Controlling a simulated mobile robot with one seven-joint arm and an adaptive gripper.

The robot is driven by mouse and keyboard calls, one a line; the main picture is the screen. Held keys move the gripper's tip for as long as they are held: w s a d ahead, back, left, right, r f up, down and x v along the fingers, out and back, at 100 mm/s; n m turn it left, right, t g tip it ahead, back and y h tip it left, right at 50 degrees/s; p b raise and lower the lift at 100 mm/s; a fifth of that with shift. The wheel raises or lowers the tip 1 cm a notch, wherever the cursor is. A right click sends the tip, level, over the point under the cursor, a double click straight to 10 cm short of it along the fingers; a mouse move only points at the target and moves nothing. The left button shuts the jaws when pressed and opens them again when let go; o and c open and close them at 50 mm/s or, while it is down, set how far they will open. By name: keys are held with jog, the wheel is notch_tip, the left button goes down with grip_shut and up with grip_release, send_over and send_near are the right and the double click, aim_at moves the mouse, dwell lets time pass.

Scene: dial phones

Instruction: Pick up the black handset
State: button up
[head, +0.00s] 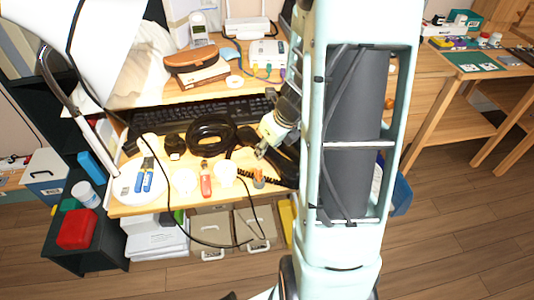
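A black phone (284,168) lies near the front right of the wooden desk, with a coiled black cord (246,174) running out to its left. My arm covers its right side, and I cannot clearly separate the handset from the body. My gripper (262,151) is just above and to the left of the visible black part, pointing down toward the desk. Nothing is visibly held. The fingers are too small to tell how far apart they are or whether they touch the phone.
A black cable coil (210,132) and a black keyboard (190,116) lie left of my gripper. A thin black cable hangs over the desk's front edge.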

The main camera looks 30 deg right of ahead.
grip_shut()
jog(key=shift+r, duration=0.2)
